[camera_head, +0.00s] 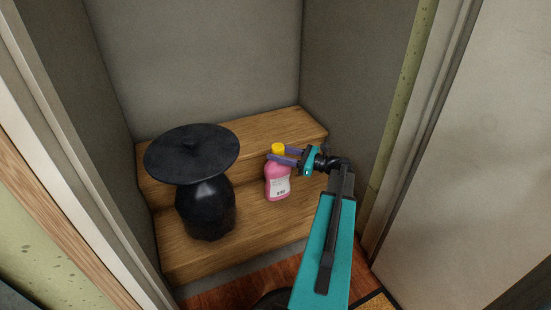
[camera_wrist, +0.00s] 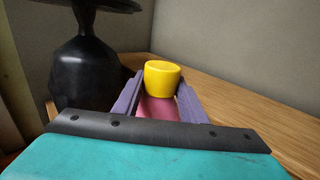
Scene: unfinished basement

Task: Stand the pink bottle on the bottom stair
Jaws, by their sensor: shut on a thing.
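The pink bottle (camera_head: 277,182) has a yellow cap and a white label. It is upright at the bottom stair (camera_head: 190,260); I cannot tell for sure whether its base touches the wood. My gripper (camera_head: 272,156) reaches in from the right and is shut on the bottle's upper part, just below the cap. In the wrist view the yellow cap (camera_wrist: 163,78) and a strip of the pink body show between the two purple fingers (camera_wrist: 160,98). The lower part of the bottle is hidden there.
A black lamp-like object with a wide flat top (camera_head: 192,153) stands on the bottom stair left of the bottle. The upper stair (camera_head: 290,125) is behind. Grey walls close in the alcove, with a door frame (camera_head: 415,120) at right. Bare wood lies in front of the bottle.

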